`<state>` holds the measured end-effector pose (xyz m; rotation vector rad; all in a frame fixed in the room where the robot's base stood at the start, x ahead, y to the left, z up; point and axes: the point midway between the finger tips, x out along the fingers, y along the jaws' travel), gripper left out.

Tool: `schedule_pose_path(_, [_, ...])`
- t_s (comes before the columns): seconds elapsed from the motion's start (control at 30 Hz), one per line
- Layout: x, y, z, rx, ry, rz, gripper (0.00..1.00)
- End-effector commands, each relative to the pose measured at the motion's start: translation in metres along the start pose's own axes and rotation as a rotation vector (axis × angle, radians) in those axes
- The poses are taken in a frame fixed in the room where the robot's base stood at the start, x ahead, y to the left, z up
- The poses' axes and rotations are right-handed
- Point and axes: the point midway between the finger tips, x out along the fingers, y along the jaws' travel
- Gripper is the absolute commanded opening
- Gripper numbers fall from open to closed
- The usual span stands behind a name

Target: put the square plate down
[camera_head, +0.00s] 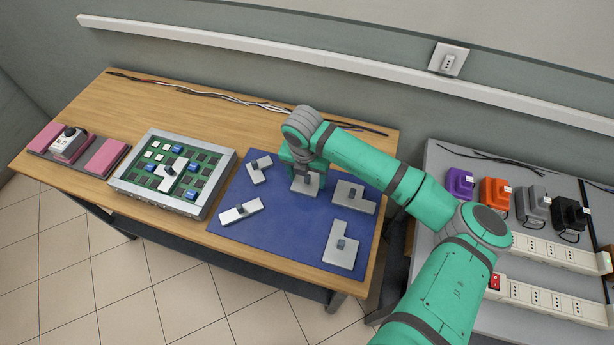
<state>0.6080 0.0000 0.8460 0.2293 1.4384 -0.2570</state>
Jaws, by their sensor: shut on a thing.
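The square plate (305,188) is a small light grey plate at the upper middle of the blue mat (290,225). My gripper (307,178) points down over it and is shut on it; the wrist above hides part of the grip. I cannot tell whether the plate touches the mat or hangs just above it. Other grey plates with dark knobs lie around it: a stepped one (259,170), a straight bar (240,210), one to the right (356,198) and an L-shaped one (342,247).
A green circuit board in a grey tray (208,199) stands left of the mat, with another grey plate on it. Pink blocks (106,157) lie at the far left. Cables (235,98) run along the table's back. Chargers (495,192) and power strips (550,300) occupy the right table.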

Motion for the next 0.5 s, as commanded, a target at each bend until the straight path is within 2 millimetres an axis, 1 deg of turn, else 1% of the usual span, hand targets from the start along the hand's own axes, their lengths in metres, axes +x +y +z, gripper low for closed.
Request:
schedule_pose_path(0.33, [0.0023, -0.0003, -0.0001, 0.0, -0.001, -0.002, 0.36])
schedule_pose_path(0.37, [0.0025, -0.0003, -0.0003, -0.001, 0.0, -0.002, 0.68])
schedule_pose_path(0.4, [0.0023, -0.0002, -0.0003, 0.0, 0.0, -0.001, 0.77])
schedule_pose_path(0.43, [0.0023, -0.0001, -0.0003, 0.0, 0.0, -0.001, 0.82])
schedule_pose_path(0.5, [0.0022, -0.0001, -0.0003, 0.0, 0.0, -0.001, 0.82])
